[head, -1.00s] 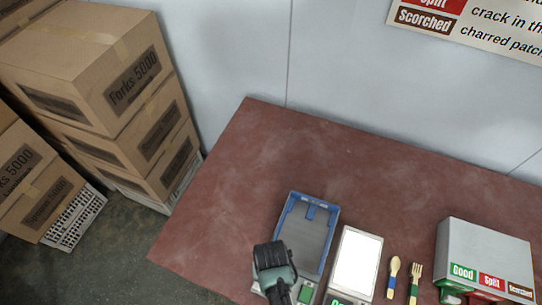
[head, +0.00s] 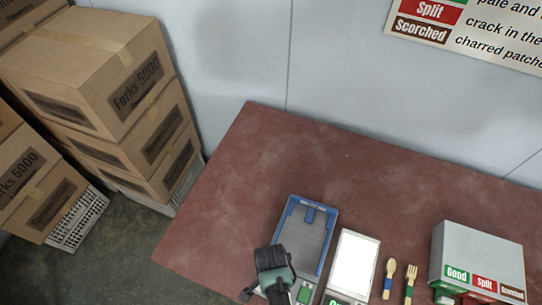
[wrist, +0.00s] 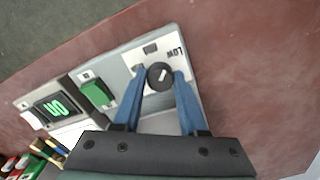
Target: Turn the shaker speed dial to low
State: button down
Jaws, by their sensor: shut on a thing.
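The shaker (head: 321,226) is a blue-rimmed grey tray unit at the table's front edge in the head view. Its black round speed dial (wrist: 153,84) shows in the wrist view on a pale panel, with a white pointer mark slanting to the upper right. The word LOW (wrist: 174,52) is printed just beyond the dial on that side. My gripper (wrist: 160,75) has its two blue fingers on either side of the dial, closed on it. In the head view my gripper (head: 274,272) hides the dial.
The table's back is clear.

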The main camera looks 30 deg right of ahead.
jog(key=shift+m, duration=1.6)
jog(key=shift+c, duration=2.2)
grip_release()
notch_tip(320, 180, up, 13)
